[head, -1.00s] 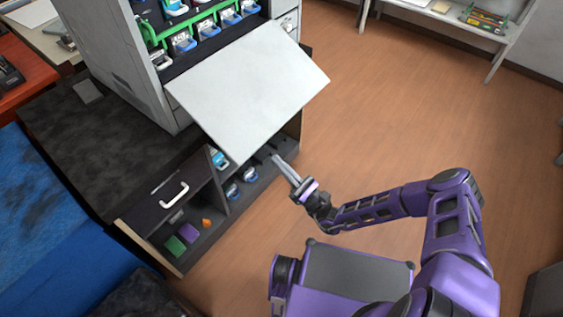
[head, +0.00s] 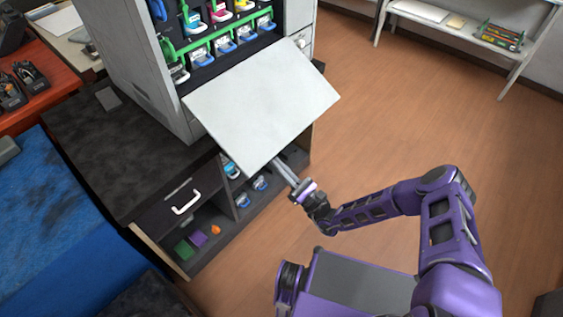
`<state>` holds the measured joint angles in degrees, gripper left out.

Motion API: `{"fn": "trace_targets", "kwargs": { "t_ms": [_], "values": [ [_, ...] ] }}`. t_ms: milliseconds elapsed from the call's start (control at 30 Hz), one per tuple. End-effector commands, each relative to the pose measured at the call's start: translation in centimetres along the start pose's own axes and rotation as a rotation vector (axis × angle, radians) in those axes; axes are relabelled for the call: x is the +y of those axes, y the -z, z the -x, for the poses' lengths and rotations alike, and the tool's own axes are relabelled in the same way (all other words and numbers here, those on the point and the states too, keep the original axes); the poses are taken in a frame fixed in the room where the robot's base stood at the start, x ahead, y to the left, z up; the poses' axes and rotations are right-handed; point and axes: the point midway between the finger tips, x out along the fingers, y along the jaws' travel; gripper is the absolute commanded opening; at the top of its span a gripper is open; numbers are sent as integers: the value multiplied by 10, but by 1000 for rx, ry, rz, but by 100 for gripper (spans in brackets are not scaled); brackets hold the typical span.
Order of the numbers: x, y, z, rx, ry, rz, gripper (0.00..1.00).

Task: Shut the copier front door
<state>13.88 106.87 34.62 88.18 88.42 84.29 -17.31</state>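The copier (head: 145,75) stands on a dark cabinet, with coloured cartridges showing in its open front. Its front door (head: 262,105) is a flat pale panel, hinged at the bottom and folded down and outward. My gripper (head: 280,167) is at the lower front edge of the door, with its fingers pointing up and left. The fingertips are partly hidden by the door, and I cannot tell whether they touch it. The gap between the fingers is too small to judge.
The dark cabinet (head: 135,170) has a drawer with a white handle (head: 186,203) and open shelves holding cartridges and small coloured items. A blue surface (head: 60,215) lies to the left. A white table (head: 465,25) stands at the back right. The wooden floor (head: 400,120) is clear on the right.

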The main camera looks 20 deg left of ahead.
Motion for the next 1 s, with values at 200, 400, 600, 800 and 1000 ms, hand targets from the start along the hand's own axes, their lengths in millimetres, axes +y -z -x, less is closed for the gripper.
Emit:
{"fn": "trace_targets", "kwargs": {
  "t_ms": [200, 400, 600, 800, 1000],
  "values": [
    [-7, -63, -144, -63, 14, 1, 0],
    [-7, -73, -163, -61, 15, -1, 0],
    [-6, -71, -163, -61, 15, -5, 0],
    [-6, -83, -172, -65, 15, -6, 0],
    [-7, -120, -204, -71, 14, -4, 0]
  ]
}}
